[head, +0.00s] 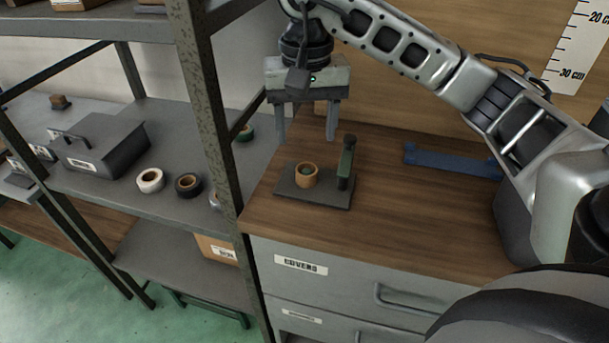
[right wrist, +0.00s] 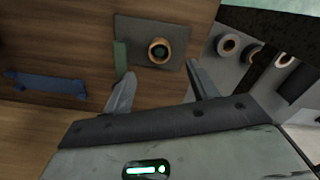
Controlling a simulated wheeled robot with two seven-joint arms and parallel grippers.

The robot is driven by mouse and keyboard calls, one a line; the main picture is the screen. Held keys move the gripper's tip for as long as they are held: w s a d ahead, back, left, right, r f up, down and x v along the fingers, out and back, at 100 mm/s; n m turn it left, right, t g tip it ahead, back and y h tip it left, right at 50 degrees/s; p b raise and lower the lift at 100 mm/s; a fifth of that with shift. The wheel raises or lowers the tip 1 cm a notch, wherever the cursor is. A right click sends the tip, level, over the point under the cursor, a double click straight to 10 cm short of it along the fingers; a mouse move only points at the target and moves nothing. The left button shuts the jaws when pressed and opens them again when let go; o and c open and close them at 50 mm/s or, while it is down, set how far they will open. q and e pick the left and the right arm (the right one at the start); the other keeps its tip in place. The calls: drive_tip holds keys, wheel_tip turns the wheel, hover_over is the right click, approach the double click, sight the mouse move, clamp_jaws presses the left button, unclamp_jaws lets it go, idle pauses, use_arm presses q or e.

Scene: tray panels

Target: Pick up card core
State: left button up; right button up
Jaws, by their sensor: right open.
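The card core (head: 298,180) is a short tan ring standing on a dark flat plate (head: 325,198) on the wooden cabinet top. Something greenish shows inside its hole. In the right wrist view the core (right wrist: 153,57) lies beyond the fingertips, roughly between them across the picture. My right gripper (head: 305,138) points down above the core, open and empty, with its fingers apart and clear of it. The gripper also shows in the right wrist view (right wrist: 160,73). My left gripper is not in view.
A dark green upright post (head: 345,165) stands on the plate just right of the core. A blue bracket (head: 450,162) lies farther right on the cabinet top. A metal shelf post (head: 210,110) rises close on the left. Tape rolls (head: 150,180) and a grey box (head: 105,143) sit on the shelf.

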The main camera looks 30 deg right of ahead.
sight(306, 171)
wheel_tip(306, 171, down, 4)
drive_tip(key=shift+r, duration=0.15)
wheel_tip(306, 171, down, 4)
drive_tip(key=shift+d+f+p, duration=0.1)
drive_tip(key=shift+f+p, duration=0.1)
drive_tip(key=shift+p, duration=0.5)
drive_tip(key=shift+f, duration=0.3)
drive_tip(key=c, duration=1.1)
